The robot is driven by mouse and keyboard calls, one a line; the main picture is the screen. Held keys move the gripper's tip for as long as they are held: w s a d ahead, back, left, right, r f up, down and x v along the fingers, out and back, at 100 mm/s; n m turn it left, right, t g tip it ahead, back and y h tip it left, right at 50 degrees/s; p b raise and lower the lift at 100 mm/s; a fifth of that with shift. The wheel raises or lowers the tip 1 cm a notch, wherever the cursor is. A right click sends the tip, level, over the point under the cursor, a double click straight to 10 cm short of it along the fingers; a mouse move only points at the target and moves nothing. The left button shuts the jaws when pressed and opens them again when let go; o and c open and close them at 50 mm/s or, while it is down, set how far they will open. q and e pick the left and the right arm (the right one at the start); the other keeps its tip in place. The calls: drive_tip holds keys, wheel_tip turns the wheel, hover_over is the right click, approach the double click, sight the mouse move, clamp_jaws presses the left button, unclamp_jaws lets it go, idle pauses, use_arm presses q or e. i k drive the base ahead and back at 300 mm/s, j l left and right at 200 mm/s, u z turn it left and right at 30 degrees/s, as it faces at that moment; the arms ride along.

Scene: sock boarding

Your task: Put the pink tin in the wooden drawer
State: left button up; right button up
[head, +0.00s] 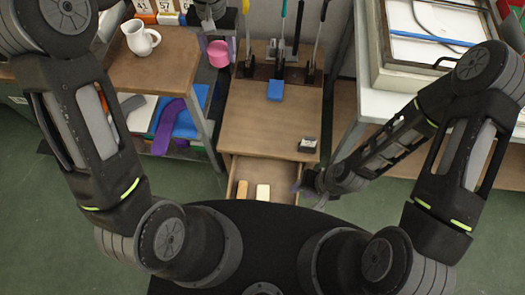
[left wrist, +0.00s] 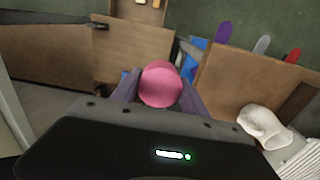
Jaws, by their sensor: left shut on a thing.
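The pink tin (head: 218,54) is held between the purple-grey fingers of my left gripper (head: 217,46), off the left side of the wooden cabinet top. In the left wrist view the tin (left wrist: 161,84) sits between both fingertips, in the air. The wooden drawer (head: 278,171) is pulled out below the cabinet top. It holds a tan block (head: 242,189) and a cream block (head: 263,192), with bare room around them. My right gripper (head: 300,188) is low at the drawer's right side; its fingers are too dark and small to read.
The cabinet top's middle is clear.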

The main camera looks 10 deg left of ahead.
sight(284, 198)
drive_tip(key=k+l, duration=0.1)
drive_tip(key=k, duration=0.35)
drive_tip(key=k+l, duration=0.1)
drive_tip(key=k, duration=0.35)
drive_tip(key=z, duration=1.2)
